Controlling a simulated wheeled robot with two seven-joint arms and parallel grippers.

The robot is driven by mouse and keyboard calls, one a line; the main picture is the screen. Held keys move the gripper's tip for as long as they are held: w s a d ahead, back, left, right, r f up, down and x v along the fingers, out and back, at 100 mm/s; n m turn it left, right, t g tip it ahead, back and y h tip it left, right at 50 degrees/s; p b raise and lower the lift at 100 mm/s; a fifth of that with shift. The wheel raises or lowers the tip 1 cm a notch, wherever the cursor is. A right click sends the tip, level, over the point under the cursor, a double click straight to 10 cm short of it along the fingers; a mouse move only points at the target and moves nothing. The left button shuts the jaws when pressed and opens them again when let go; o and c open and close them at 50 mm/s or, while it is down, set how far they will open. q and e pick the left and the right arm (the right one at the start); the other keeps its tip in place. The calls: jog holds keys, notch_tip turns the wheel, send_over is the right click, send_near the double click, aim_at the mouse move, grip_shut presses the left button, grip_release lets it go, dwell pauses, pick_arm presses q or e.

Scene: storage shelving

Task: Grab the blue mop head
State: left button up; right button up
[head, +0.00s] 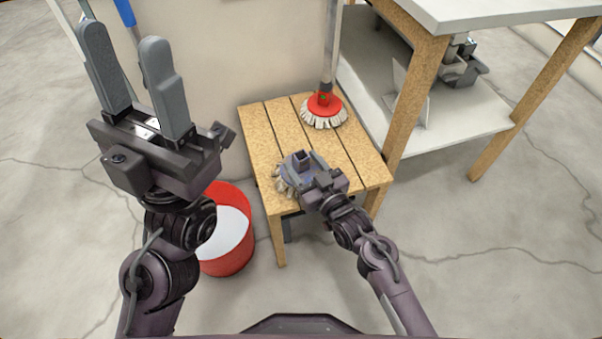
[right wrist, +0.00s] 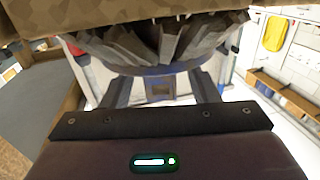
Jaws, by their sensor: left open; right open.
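The blue mop head (head: 292,170), with a grey-white fringe and a square socket on top, sits on the near part of the wooden stool (head: 354,152). My right gripper (head: 314,176) is at its near right side and partly covers it. In the right wrist view the mop head's fringe (right wrist: 160,40) fills the top, and the open fingers (right wrist: 159,88) reach towards its blue base, one on each side of the socket. Whether they touch it I cannot tell. My left gripper (head: 128,75) is raised at the left, open and empty, away from the stool.
A red mop head (head: 323,106) on a pole stands on the stool's far part. A red bucket (head: 232,255) stands on the floor left of the stool. A wooden-legged table (head: 412,95) with a lower shelf is close on the right. A wall is behind the stool.

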jog(key=shift+c, duration=0.3)
grip_shut()
jog(key=shift+r, duration=0.15)
